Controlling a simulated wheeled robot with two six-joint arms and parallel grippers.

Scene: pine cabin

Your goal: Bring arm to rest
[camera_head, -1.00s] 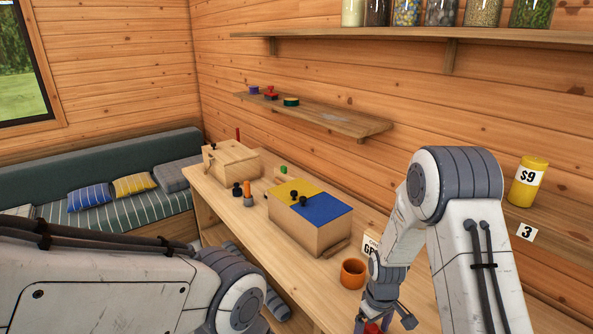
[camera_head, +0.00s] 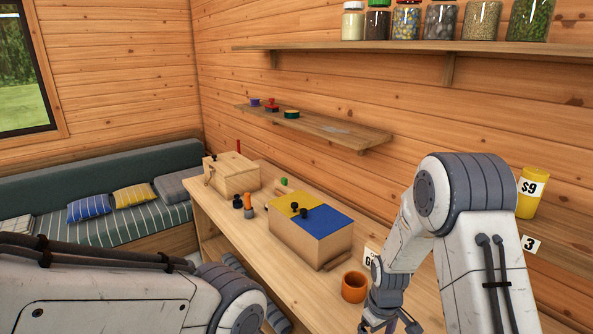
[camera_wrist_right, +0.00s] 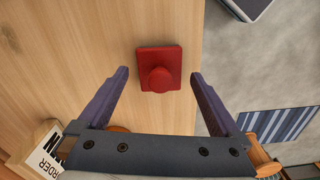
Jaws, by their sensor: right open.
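My right arm reaches down at the right of the head view, and its gripper (camera_head: 388,328) is cut off by the bottom edge. In the right wrist view the right gripper (camera_wrist_right: 159,76) is open, with its two purple fingers apart. A red square block with a round knob (camera_wrist_right: 158,69) lies on the wooden table, between and just beyond the fingertips in the picture. No contact with the fingers shows. My left arm crosses the lower left of the head view; its gripper is out of frame.
The table (camera_head: 240,238) holds a box with a yellow and blue top (camera_head: 303,240), a wooden box (camera_head: 232,178), dark and orange pegs, and an orange cup (camera_head: 354,286) near the right gripper. A low shelf (camera_head: 330,133) is on the wall behind.

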